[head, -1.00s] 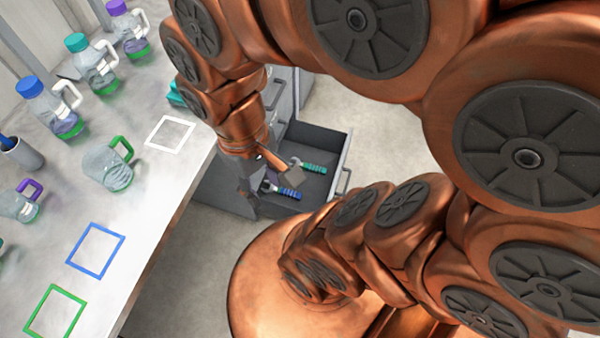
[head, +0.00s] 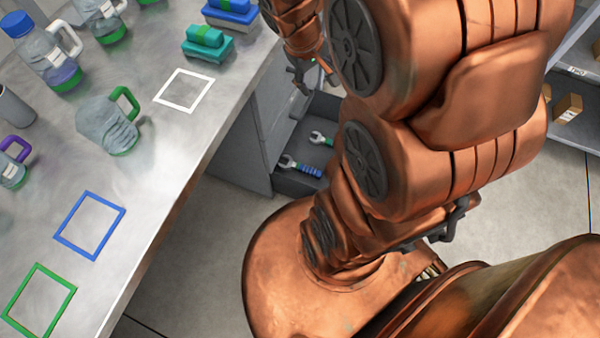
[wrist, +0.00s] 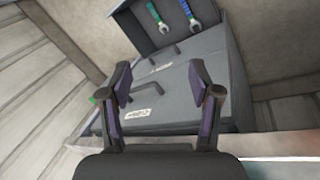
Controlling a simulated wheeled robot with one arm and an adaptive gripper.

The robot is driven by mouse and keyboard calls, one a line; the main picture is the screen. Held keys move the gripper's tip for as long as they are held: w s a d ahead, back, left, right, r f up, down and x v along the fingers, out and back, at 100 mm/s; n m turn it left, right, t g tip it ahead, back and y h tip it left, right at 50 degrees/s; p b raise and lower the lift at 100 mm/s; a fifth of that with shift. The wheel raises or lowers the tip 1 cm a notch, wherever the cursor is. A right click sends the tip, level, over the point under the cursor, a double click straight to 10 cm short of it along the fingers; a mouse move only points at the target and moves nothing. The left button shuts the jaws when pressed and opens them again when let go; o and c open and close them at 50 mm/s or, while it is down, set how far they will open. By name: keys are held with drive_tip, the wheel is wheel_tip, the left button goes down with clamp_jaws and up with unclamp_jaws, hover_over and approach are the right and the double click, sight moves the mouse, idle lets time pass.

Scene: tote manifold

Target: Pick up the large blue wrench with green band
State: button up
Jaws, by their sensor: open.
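The blue-handled wrench (head: 302,168) lies in the open drawer (head: 290,185) below the bench, its metal jaw toward the left. I cannot make out a green band on it. A green-handled wrench (head: 320,138) lies beside it in the same drawer. In the wrist view the blue wrench (wrist: 188,12) is at the top edge, right of the green one (wrist: 154,12). My gripper (head: 314,76) is above the drawer, apart from both wrenches. The wrist view shows my gripper (wrist: 160,82) open and empty, facing the cabinet.
The grey cabinet (wrist: 160,95) has handles on its fronts. The bench (head: 150,185) at the left carries bottles, teal and blue stacked items (head: 210,38) and white, blue and green square outlines. A shelf with small boxes (head: 568,107) stands at the right. Floor around is clear.

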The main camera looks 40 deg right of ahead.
drive_tip(key=w+d+f+n+t+b, duration=0.1)
drive_tip(key=w+d+f+b, duration=0.4)
drive_tip(key=f, duration=0.6)
drive_tip(key=w+d+f+n+t+b, duration=0.1)
drive_tip(key=w+d+f+n+b, duration=0.15)
drive_tip(key=d+f+b, duration=0.6)
drive_tip(key=w+d+f+t+b, duration=0.15)
drive_tip(key=w+d+f, duration=0.3)
drive_tip(key=f, duration=0.85)
drive_tip(key=n+t+y+b, duration=0.3)
drive_tip(key=y+b, duration=0.4)
drive_tip(key=b, duration=1)
approach(301, 166)
drive_tip(key=shift+w+d+f, duration=0.2)
drive_tip(key=shift+w+f, duration=0.45)
drive_tip(key=shift+w, duration=0.05)
drive_tip(key=shift+a+f+y, duration=0.3)
drive_tip(key=shift+a+f, duration=0.1)
drive_tip(key=shift+f, duration=0.05)
drive_tip(key=shift+w+a+f, duration=0.1)
drive_tip(key=shift+a+f, duration=0.05)
drive_tip(key=shift+f, duration=0.1)
drive_tip(key=shift+b+x, duration=2.45)
drive_tip(key=shift+x, duration=1.15)
drive_tip(key=shift+r, duration=0.15)
clamp_jaws()
